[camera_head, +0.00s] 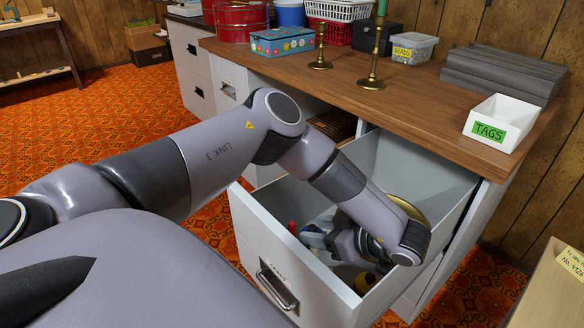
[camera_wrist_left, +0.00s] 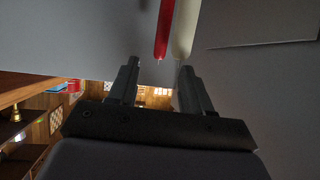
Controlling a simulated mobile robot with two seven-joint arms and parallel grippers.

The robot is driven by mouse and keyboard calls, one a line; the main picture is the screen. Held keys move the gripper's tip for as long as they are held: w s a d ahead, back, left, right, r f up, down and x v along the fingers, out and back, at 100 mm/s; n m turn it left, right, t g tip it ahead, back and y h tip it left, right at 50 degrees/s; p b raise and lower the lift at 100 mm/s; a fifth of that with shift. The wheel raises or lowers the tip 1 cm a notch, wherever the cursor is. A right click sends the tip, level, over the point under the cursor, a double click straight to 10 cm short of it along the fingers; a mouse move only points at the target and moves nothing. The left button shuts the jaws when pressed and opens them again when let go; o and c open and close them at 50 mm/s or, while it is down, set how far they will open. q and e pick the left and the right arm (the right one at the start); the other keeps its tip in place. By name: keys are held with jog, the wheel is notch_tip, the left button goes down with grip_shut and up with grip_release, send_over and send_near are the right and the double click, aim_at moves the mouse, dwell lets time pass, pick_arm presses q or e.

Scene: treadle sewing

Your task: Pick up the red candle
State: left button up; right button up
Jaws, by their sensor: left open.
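The red candle (camera_wrist_left: 162,30) hangs into the top of the left wrist view, beside a cream candle (camera_wrist_left: 186,30). In the head view a small red end (camera_head: 292,227) shows inside the open drawer (camera_head: 300,262); it is probably the same candle. My left gripper (camera_head: 338,243) is down inside the drawer, partly hidden by its own wrist. In the wrist view its jaws (camera_wrist_left: 158,78) are open and empty, with the candle ends just beyond the fingertips. My right gripper is not in view.
The drawer walls surround my gripper closely. The wooden counter (camera_head: 430,110) above holds brass candlesticks (camera_head: 372,72), a flowered box (camera_head: 283,41) and a white TAGS bin (camera_head: 500,112).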

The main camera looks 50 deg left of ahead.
pick_arm(q)
jog(key=b+x, duration=0.1)
jog(key=x, duration=0.5)
jog(key=shift+a+r, duration=0.2)
jog(key=shift+a, duration=0.15)
jog(key=shift+s, duration=0.1)
jog(key=shift+c, duration=0.3)
grip_shut()
